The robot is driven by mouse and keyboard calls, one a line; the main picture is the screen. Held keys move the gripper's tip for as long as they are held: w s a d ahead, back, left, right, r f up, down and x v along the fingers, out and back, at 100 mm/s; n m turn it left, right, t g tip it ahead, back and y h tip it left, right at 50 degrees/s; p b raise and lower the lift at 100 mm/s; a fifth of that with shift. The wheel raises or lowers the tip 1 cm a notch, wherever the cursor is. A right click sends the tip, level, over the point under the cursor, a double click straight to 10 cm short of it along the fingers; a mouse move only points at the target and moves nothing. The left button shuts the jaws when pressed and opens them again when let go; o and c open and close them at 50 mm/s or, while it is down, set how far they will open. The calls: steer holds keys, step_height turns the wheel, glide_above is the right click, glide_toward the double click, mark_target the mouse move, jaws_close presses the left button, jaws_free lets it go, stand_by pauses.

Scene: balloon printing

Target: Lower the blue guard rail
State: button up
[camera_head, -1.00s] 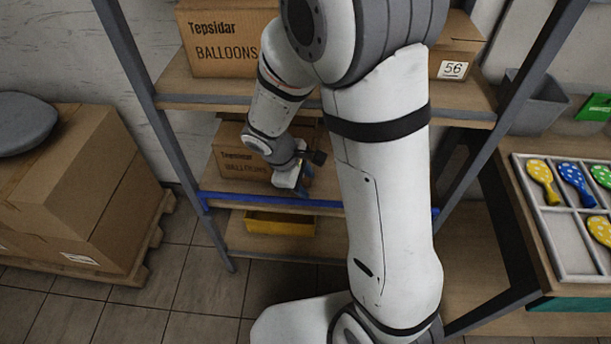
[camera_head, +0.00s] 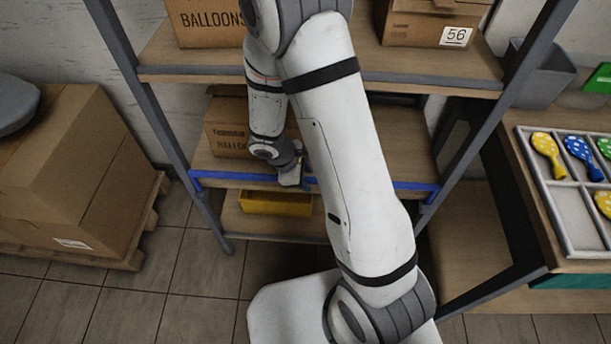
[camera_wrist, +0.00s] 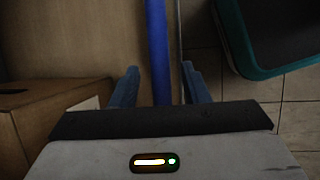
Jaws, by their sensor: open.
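The blue guard rail (camera_head: 230,177) runs along the front edge of a lower shelf in the head view, with my arm crossing in front of part of it. In the wrist view the rail (camera_wrist: 156,40) passes between the two blue fingers of my gripper (camera_wrist: 160,82). The fingers are apart, one on each side of the rail. I cannot tell whether either finger touches it. In the head view my gripper (camera_head: 303,178) is at the rail, partly hidden by my arm.
A balloon carton (camera_head: 226,130) stands on the shelf behind the rail. A yellow bin (camera_head: 275,204) sits below it. Grey rack posts (camera_head: 160,125) flank the shelf. Large boxes (camera_head: 70,170) on a pallet are left, and a table with a balloon tray (camera_head: 575,225) is right.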

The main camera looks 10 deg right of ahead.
jaws_close()
stand_by(0.4)
